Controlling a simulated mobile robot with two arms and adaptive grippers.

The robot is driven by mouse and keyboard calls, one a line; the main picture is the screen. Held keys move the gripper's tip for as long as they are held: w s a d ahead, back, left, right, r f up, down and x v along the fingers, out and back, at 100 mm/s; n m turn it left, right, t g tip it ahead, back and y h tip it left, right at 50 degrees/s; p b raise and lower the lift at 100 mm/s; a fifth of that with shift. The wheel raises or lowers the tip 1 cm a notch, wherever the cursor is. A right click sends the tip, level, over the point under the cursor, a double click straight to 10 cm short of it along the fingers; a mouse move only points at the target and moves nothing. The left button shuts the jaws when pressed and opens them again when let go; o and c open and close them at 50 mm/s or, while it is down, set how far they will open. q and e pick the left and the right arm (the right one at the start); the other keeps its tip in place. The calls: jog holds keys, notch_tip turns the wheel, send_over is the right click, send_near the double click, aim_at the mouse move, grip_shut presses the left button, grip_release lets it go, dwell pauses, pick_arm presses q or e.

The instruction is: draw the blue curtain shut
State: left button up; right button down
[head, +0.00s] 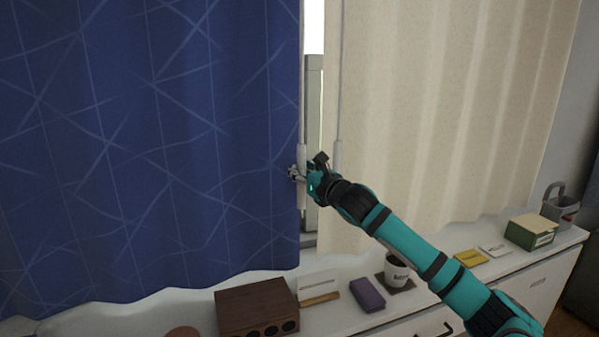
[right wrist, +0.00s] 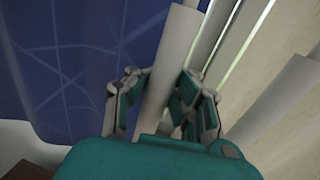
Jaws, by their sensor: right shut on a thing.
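The blue curtain (head: 150,130), patterned with pale crossing lines, hangs over the left half of the head view. It also fills the upper left of the right wrist view (right wrist: 80,60). A pale wand handle (head: 302,162) hangs at its right edge. My right gripper (head: 295,173) is shut on this handle, which passes between its fingers in the right wrist view (right wrist: 158,90). A narrow bright gap (head: 314,100) shows between the blue curtain and the cream curtain (head: 430,110). My left gripper is not in view.
A second wand handle (head: 338,157) hangs by the cream curtain's left edge, close to my right gripper. Below stands a white cabinet (head: 345,321) bearing a wooden box (head: 256,306), a purple block (head: 367,295), a white cup (head: 396,271) and a green box (head: 530,232).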

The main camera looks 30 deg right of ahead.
jog(key=shift+s+d+f+p, duration=0.15)
jog(key=shift+d+f+p, duration=0.15)
jog(key=shift+d+p, duration=0.25)
jog(key=shift+s+d+f+p, duration=0.15)
jog(key=shift+d+f+p, duration=0.2)
jog(key=shift+d, duration=0.3)
jog(key=c, duration=1.7)
grip_release()
jog(key=shift+s+r, duration=0.1)
jog(key=shift+s, duration=0.05)
jog(key=o, duration=0.6)
jog(key=shift+s+r, duration=0.5)
jog(key=shift+s+a+f, duration=0.1)
jog(key=shift+s, duration=2.75)
jog(key=shift+s+a, duration=0.1)
jog(key=shift+s, duration=2.75)
